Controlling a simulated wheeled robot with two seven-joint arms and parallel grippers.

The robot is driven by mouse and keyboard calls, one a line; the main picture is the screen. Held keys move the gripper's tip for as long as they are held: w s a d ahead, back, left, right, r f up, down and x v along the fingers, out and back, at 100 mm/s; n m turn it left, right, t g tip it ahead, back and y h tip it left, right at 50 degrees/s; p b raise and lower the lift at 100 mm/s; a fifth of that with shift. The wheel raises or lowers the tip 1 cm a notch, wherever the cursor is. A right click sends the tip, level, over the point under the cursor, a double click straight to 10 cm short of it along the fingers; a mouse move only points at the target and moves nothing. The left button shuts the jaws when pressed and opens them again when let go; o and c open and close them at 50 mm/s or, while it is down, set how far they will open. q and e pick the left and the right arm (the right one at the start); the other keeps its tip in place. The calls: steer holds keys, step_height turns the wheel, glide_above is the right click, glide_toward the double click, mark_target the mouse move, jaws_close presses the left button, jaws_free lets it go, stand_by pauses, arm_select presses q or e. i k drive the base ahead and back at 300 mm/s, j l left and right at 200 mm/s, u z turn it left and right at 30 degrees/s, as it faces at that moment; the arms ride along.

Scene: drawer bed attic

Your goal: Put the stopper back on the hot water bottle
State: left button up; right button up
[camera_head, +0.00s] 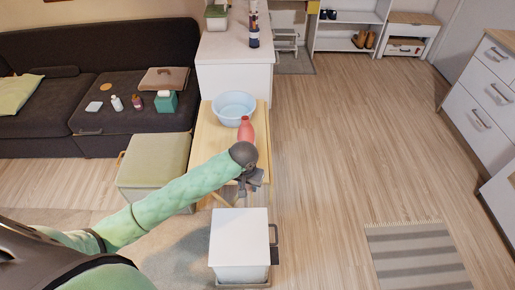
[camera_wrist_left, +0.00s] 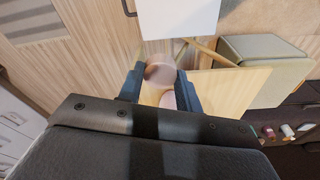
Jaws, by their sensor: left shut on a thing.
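The red hot water bottle (camera_head: 246,131) stands on the wooden table, in front of the blue basin, in the head view. My left gripper (camera_head: 251,181) is just in front of it, above the table's near end, and my wrist covers the bottle's lower part. In the left wrist view my left gripper (camera_wrist_left: 160,86) is shut on a small round pinkish thing, which looks like the stopper (camera_wrist_left: 160,71). The stopper cannot be made out in the head view. My right gripper is in neither view.
The light blue basin (camera_head: 234,105) sits at the back of the wooden table (camera_head: 205,140). A green-topped stool (camera_head: 155,160) stands left of it and a white lidded bin (camera_head: 239,238) in front.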

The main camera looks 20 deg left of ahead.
mark_target(246, 132)
steer(key=j+z, duration=0.95)
steer(key=k+j+z, duration=0.2)
steer(key=j+z, duration=0.3)
steer(key=k+j, duration=0.25)
steer(key=j, duration=0.25)
steer(key=k+j+z, duration=0.1)
steer(key=k+j, duration=0.15)
steer(key=j, duration=0.25)
steer(key=k+j+z, duration=0.1)
steer(key=k+j, duration=0.15)
steer(key=j, duration=0.25)
steer(key=k+j, duration=0.3)
steer(key=j, duration=0.15)
steer(key=k+j+z, duration=0.1)
steer(key=k+j, duration=0.2)
steer(key=j, duration=0.15)
